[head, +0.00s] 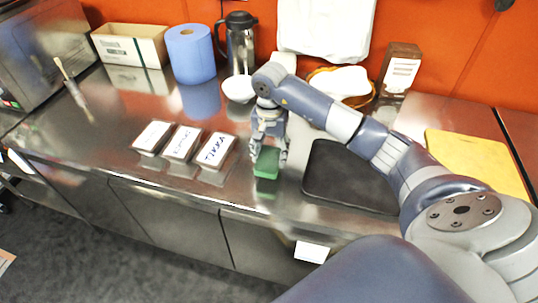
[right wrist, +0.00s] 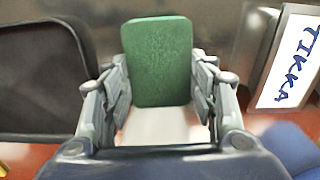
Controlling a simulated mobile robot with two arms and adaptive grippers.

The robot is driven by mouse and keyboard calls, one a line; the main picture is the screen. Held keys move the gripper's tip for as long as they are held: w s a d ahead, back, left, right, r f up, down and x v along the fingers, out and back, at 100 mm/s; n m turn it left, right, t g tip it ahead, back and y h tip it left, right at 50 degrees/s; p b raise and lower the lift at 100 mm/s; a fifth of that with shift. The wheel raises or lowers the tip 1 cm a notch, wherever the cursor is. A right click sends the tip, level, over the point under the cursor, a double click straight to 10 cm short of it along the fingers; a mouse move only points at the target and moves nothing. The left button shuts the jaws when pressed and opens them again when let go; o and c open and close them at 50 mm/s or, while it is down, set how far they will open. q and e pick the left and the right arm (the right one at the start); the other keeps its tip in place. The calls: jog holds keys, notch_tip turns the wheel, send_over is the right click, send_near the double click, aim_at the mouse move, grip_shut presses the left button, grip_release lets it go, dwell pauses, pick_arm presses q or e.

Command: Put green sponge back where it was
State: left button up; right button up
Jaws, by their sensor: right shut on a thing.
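The green sponge (head: 266,163) is between the fingers of my right gripper (head: 268,150), low over the steel counter (head: 230,195) near its front edge. In the right wrist view the sponge (right wrist: 158,60) stands between the two fingers of the right gripper (right wrist: 160,100), which are shut on its sides. A pale part shows at its lower end there. I cannot tell whether the sponge touches the counter. My left gripper is not in view.
Labelled containers stand left of the sponge, the closest marked TIKKA (head: 213,152). A black mat (head: 345,178) lies to its right, and a yellow board (head: 478,160) farther right. A white bowl (head: 238,89), blue paper roll (head: 190,54) and flask (head: 240,45) stand behind.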

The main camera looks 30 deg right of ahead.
aim_at(269, 153)
jog(key=shift+w+d, duration=0.2)
jog(key=shift+w, duration=0.3)
notch_tip(269, 153, down, 2)
jog(key=shift+s+f+p, duration=0.1)
jog(key=shift+f+p, duration=0.15)
jog(key=shift+p, duration=0.7)
jog(key=shift+f, duration=0.55)
jog(key=shift+f+b, duration=0.25)
jog(key=shift+b, duration=0.05)
jog(key=o, duration=0.9)
jog(key=shift+r, duration=0.1)
jog(key=shift+o, duration=0.2)
